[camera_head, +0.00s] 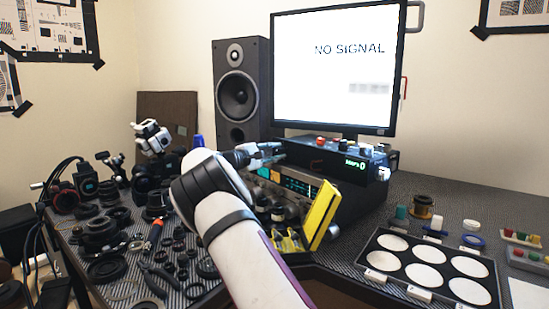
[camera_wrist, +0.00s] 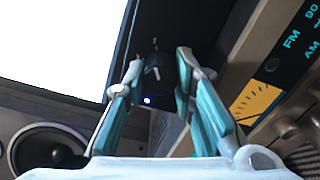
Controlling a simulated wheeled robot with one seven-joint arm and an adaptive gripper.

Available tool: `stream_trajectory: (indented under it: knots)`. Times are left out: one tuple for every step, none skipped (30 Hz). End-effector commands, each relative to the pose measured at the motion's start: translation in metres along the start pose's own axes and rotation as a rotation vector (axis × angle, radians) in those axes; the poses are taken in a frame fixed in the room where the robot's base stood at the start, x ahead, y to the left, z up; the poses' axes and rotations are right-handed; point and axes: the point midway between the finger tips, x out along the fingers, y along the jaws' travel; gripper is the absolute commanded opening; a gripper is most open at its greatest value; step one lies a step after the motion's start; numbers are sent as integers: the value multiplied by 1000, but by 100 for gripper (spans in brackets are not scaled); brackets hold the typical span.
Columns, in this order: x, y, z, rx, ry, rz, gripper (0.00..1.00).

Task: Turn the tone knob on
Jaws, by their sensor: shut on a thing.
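The tone knob is the small black knob with a white pointer line (camera_wrist: 156,71) on a dark panel in the wrist view. No label on it can be read. A small blue-white light glows just below it. My gripper (camera_wrist: 161,60) has its teal-padded fingers on both sides of this knob, shut on it. In the head view my gripper (camera_head: 273,153) reaches the left end of the black unit with a green display (camera_head: 345,163). The knob itself is hidden there by my gripper.
The black unit sits on a silver radio (camera_head: 298,186), below a monitor (camera_head: 337,70) reading NO SIGNAL. A speaker (camera_head: 240,90) stands behind left. A yellow panel (camera_head: 321,213) leans in front of the radio. Lens parts and tools crowd the left; a tray of white discs (camera_head: 361,259) lies right.

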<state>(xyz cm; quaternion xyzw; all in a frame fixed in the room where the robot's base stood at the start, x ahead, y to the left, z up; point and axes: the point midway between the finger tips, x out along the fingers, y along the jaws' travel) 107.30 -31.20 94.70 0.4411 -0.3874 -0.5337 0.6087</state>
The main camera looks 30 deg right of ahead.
Motion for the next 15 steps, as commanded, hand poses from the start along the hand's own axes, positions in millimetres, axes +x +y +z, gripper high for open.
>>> stream_trajectory:
  knots:
    - [0,-2,0,16,-2,-2,0]
    - [0,-2,0,25,-2,-2,0]
    - [0,-2,0,36,-2,-2,0]
    - [0,-2,0,42,-2,-2,0]
    - [0,-2,0,48,-2,-3,0]
    - [0,-2,0,55,-2,-3,0]
    - [0,-2,0,59,-2,-3,0]
    - [0,-2,0,62,-2,-3,0]
    - [0,-2,0,66,-2,-4,0]
    - [0,-2,0,67,-2,-4,0]
    - [0,-2,0,69,-2,-4,0]
    - [0,-2,0,70,-2,-4,0]
    - [0,-2,0,70,-2,-4,0]
    - [0,-2,0,70,-2,-4,0]
    - [0,-2,0,70,-2,-4,0]
